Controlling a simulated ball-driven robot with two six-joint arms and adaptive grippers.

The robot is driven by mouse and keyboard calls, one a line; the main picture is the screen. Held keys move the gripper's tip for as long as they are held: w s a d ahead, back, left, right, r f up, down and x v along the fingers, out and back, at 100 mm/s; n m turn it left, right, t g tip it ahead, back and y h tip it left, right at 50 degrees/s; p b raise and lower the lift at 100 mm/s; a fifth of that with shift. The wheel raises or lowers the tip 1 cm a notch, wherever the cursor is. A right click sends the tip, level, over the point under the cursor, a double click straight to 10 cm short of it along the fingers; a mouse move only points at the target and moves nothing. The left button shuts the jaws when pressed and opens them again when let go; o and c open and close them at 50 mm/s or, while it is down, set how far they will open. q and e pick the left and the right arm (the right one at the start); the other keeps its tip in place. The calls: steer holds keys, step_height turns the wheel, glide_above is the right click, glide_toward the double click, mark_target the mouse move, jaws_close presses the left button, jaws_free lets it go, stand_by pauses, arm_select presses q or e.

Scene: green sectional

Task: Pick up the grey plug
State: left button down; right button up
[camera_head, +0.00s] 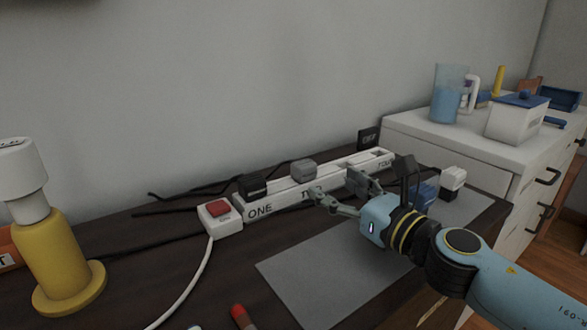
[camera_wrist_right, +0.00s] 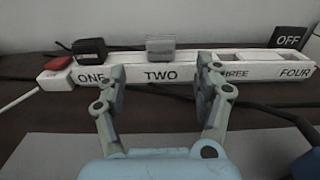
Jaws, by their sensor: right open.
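The grey plug (camera_head: 303,170) sits in the slot above the label TWO on a white power strip (camera_head: 279,204). In the right wrist view the grey plug (camera_wrist_right: 161,47) stands beyond my fingers, between them and a little above their tips. My right gripper (camera_head: 336,192) is open and empty, in front of the strip; its two fingers also show in the right wrist view (camera_wrist_right: 160,75), apart on either side of the TWO label. A black plug (camera_head: 253,185) sits above ONE. My left gripper is not in view.
A red switch (camera_head: 218,208) is at the strip's left end, and a black OFF block (camera_head: 368,138) stands behind its right end. A yellow lamp (camera_head: 62,262) stands at left. A grey mat (camera_head: 320,270) lies clear in front. A white cabinet (camera_head: 425,139) is at right.

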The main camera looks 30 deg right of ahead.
mark_target(309, 169)
steer(key=w, duration=0.1)
steer(key=w+p, duration=0.1)
steer(key=w, duration=0.3)
steer(key=shift+a+r, duration=0.15)
steer(key=shift+a, duration=0.2)
steer(key=w, duration=0.5)
steer(key=shift+w+a, duration=0.15)
steer(key=shift+a, duration=0.2)
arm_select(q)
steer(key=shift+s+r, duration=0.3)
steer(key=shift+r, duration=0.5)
arm_select(e)
steer(key=c, duration=1.3)
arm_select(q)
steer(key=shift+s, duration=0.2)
